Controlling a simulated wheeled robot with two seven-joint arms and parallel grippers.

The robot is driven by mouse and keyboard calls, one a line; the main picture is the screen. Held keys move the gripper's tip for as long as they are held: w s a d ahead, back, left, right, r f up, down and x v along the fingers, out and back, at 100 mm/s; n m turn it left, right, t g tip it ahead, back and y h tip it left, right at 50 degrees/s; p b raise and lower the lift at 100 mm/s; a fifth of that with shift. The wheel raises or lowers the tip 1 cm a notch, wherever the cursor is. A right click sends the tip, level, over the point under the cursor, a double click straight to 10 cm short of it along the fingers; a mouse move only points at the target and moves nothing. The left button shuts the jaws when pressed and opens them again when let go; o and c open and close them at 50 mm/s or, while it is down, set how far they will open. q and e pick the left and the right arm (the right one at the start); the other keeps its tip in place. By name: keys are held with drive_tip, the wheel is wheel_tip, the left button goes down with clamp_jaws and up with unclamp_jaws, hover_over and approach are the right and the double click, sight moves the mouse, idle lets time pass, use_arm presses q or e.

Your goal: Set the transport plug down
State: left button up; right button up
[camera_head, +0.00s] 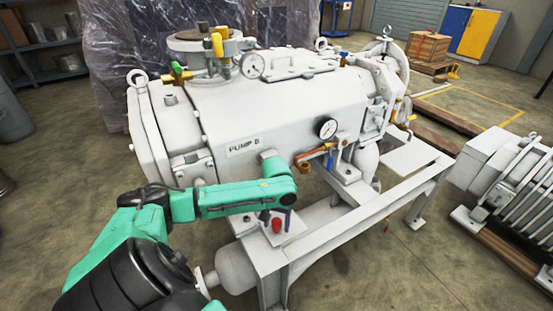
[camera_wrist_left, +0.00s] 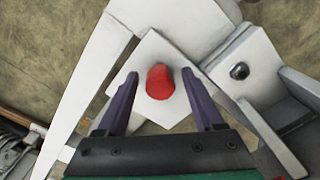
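The red transport plug (camera_head: 277,225) is at the near corner of the white pump frame, on a flat light plate. In the left wrist view the plug (camera_wrist_left: 159,82) lies over the white square plate (camera_wrist_left: 155,47), which seems to bear it. My left gripper (camera_head: 276,217) is just above the plate, pointing down. In the left wrist view its two dark fingers (camera_wrist_left: 160,79) stand apart on either side of the plug, with gaps on both sides, so it is open. My right gripper shows in neither view.
The frame rail (camera_head: 365,205) runs to the right. A finned grey unit (camera_head: 510,185) stands at the right. Floor in front is clear.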

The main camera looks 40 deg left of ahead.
sight(276, 221)
use_arm(q)
drive_tip(key=shift+r, duration=0.1)
use_arm(e)
drive_tip(key=shift+f, duration=0.1)
use_arm(q)
wheel_tip(276, 221, up, 12)
drive_tip(key=p, duration=0.3)
drive_tip(key=shift+p, duration=0.35)
use_arm(e)
drive_tip(key=s+d+f, duration=0.1)
drive_tip(key=s+f, duration=0.4)
drive_tip(key=shift+s+d, duration=0.35)
drive_tip(key=shift+d, duration=0.05)
